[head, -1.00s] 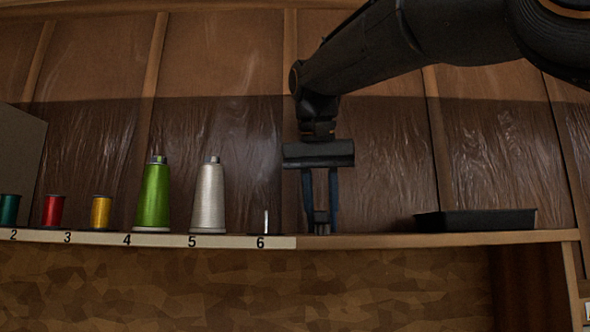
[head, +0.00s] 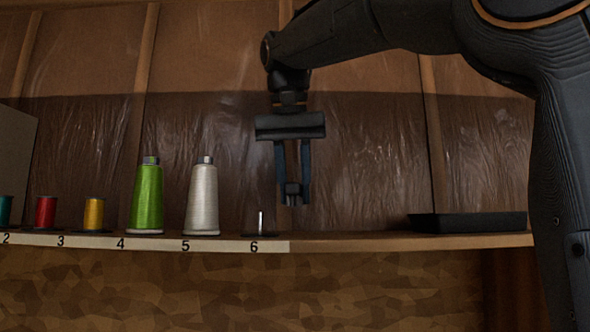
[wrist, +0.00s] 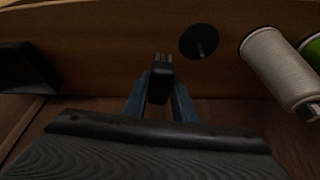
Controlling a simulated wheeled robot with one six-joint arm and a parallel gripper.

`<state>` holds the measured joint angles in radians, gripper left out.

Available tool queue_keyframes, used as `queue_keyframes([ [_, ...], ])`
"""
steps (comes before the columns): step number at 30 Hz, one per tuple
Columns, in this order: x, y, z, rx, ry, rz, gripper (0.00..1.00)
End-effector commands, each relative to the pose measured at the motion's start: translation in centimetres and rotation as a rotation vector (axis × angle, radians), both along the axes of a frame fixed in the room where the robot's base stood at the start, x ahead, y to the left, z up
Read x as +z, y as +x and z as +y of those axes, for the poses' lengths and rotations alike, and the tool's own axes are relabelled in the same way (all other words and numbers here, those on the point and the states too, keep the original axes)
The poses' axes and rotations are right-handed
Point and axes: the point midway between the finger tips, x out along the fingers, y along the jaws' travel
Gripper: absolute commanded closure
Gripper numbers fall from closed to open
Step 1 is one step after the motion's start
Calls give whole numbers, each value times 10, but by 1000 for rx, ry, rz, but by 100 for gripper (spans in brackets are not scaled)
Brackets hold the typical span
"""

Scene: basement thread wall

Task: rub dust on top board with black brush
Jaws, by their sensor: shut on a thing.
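My gripper (head: 291,190) points down over the top board (head: 345,241), its fingertips apart from the surface. It is shut on a small dark thing, apparently the black brush (wrist: 160,87), which shows between the blue fingers in the wrist view. The gripper is just right of the bare spindle at number 6 (head: 260,224). I cannot make out any dust on the board.
A white cone (head: 202,200) and a green cone (head: 147,198) of thread stand left of the spindle, with yellow (head: 94,214) and red (head: 46,212) spools beyond. A black tray (head: 467,223) sits at the right. The board between spindle and tray is clear.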

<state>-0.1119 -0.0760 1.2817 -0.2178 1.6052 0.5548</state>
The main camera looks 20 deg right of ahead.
Motion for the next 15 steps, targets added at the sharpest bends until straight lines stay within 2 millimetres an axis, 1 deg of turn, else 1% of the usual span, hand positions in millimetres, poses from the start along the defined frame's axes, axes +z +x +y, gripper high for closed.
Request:
queue_keyframes([
  [7,21,0,0,-2,0,-1,96],
  [15,25,0,-1,-1,0,1,96],
])
